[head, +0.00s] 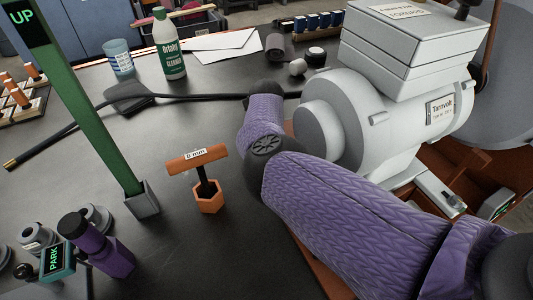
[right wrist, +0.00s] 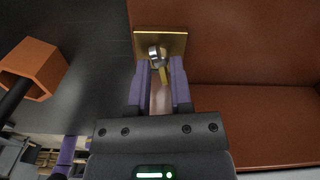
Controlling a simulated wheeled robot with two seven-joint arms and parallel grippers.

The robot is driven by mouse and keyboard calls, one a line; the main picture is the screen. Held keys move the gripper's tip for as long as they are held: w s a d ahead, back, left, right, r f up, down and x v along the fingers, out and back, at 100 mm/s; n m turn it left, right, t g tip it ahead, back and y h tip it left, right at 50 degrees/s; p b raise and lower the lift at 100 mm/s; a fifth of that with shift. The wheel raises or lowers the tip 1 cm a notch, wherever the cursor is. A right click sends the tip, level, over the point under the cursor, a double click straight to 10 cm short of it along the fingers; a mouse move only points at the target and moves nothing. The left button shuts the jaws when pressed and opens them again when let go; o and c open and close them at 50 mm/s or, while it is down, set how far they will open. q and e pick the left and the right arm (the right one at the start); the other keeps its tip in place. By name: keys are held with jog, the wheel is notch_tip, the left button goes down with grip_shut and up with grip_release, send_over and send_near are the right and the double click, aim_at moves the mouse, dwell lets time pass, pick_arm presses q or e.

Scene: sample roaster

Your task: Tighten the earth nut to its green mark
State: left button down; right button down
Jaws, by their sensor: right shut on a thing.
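In the right wrist view, the earth nut (right wrist: 154,52) is a small silver piece on a square brass plate (right wrist: 177,41). A short yellow tab reaches from it down between my fingertips. My right gripper (right wrist: 160,77) has its two purple fingers closed in on this tab, pointing at the plate. I cannot make out a green mark. In the head view, my purple-sleeved right arm bends in front of the grey motor (head: 345,120) and hides the nut and the gripper. My left gripper is not in view.
An orange T-handle tool (head: 198,159) stands in an orange hex holder (head: 209,199) left of my arm. A green post (head: 85,100) marked UP and a purple piece (head: 110,258) by a PARK sign (head: 55,260) stand farther left. A black cable crosses behind. Dark table between is clear.

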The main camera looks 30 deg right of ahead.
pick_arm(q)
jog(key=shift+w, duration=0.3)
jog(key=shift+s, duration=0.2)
pick_arm(e)
jog(key=c, duration=0.8)
grip_release()
jog(key=shift+o, duration=1.4)
pick_arm(q)
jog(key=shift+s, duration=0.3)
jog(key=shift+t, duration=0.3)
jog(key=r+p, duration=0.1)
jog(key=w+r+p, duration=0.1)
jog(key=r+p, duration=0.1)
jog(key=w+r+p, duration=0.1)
jog(key=p, duration=0.1)
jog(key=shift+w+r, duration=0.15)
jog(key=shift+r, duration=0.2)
pick_arm(e)
notch_tip(320, 180, up, 10)
